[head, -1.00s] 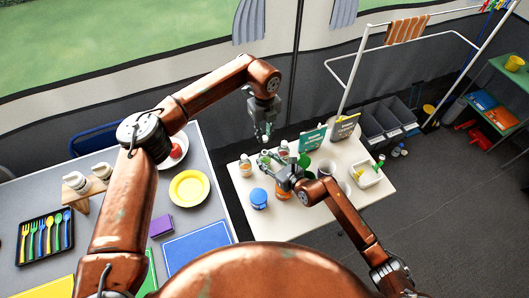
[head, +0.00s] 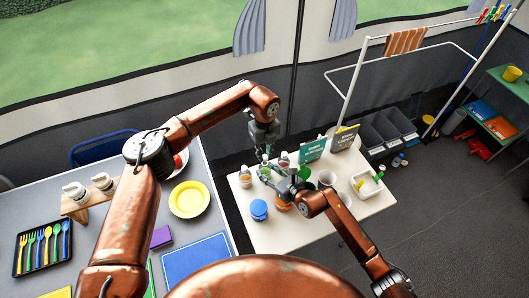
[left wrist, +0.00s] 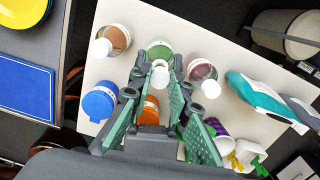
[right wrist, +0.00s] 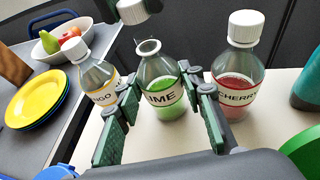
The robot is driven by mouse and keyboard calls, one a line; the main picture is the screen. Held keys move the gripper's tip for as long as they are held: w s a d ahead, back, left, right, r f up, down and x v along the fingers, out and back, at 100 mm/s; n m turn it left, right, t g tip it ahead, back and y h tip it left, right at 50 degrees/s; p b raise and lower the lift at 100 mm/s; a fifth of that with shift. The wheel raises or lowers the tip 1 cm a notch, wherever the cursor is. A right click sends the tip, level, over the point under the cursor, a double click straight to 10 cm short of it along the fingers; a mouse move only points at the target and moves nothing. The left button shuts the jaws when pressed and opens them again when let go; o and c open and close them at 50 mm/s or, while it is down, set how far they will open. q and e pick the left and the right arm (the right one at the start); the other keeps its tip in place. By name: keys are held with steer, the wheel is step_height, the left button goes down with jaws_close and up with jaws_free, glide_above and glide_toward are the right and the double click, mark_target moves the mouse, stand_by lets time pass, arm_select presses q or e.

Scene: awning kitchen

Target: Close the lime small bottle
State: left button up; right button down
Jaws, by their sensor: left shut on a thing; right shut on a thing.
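The lime bottle (right wrist: 163,90) stands upright and open on the white table, green liquid inside, its label partly covered. My right gripper (right wrist: 158,97) is shut around its body; in the head view the right gripper (head: 272,178) hides much of it. My left gripper (head: 263,150) is shut on a white cap (left wrist: 160,74). The cap also shows at the top of the right wrist view (right wrist: 133,10), above and slightly left of the open neck, apart from it. In the left wrist view the lime bottle (left wrist: 158,48) shows behind the cap.
The capped mango bottle (right wrist: 94,75) stands close on the left, the capped cherry bottle (right wrist: 240,65) close on the right. A blue-lidded jar (head: 258,210), an orange-lidded jar (left wrist: 149,111) and a white bin (head: 368,186) share the white table (head: 290,235). Sign cards stand behind.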

mark_target(265, 169)
arm_select(q)
steer(key=shift+f, duration=0.6)
steer(key=shift+f, duration=0.55)
stand_by(0.4)
